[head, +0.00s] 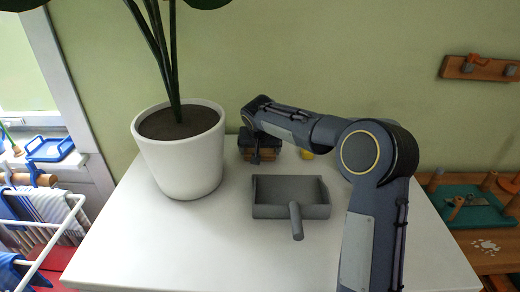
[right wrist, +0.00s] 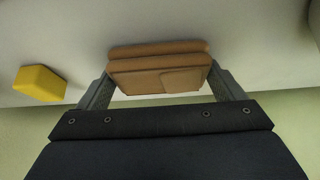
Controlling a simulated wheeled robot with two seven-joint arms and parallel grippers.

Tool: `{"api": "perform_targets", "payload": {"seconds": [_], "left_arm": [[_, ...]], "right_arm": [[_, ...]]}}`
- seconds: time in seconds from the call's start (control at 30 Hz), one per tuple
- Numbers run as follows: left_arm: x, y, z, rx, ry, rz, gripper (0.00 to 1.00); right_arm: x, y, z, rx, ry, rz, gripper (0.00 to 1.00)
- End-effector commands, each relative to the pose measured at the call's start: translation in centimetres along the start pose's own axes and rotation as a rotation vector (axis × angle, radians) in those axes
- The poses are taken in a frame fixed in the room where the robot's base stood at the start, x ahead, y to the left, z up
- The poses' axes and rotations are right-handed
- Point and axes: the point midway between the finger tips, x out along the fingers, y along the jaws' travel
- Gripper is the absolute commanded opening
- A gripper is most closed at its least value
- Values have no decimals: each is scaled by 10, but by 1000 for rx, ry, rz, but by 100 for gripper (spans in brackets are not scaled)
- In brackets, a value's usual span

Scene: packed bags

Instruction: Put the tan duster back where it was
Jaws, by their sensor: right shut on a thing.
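The tan duster (right wrist: 160,70) is a brown-tan layered block between the two fingers of my right gripper (right wrist: 162,88) in the right wrist view. In the head view my right gripper (head: 261,148) is at the back of the white table, close to the wall, just right of the plant pot. Only a small part of the duster (head: 245,153) shows there, below the dark gripper. I cannot tell whether it touches the tabletop. My left gripper is not in view.
A white pot (head: 182,165) with a plant stands left of the gripper. A grey dustpan (head: 290,197) lies in front of it. A yellow block (right wrist: 40,83) is beside the gripper, partly hidden in the head view (head: 307,155). The table's (head: 150,245) front left is clear.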

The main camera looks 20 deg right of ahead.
Motion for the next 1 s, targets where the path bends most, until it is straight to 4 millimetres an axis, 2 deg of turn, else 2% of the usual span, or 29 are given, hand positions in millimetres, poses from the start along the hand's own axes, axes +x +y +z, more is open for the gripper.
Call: {"api": "perform_targets", "payload": {"seconds": [0.03, 0.1, 0.33, 0.47, 0.8, 1.0], "left_arm": [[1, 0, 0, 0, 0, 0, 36], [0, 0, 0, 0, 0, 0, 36], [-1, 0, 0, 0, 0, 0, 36], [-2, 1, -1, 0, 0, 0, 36], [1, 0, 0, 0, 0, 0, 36], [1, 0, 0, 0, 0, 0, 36]], "right_arm": [[0, 0, 0, 0, 0, 0, 92], [0, 0, 0, 0, 0, 0, 100], [-1, 0, -1, 0, 0, 0, 100], [-11, 0, -2, 0, 2, 0, 100], [-82, -1, -2, 0, 3, -2, 100], [-112, 0, -2, 0, 2, -1, 100]]}}
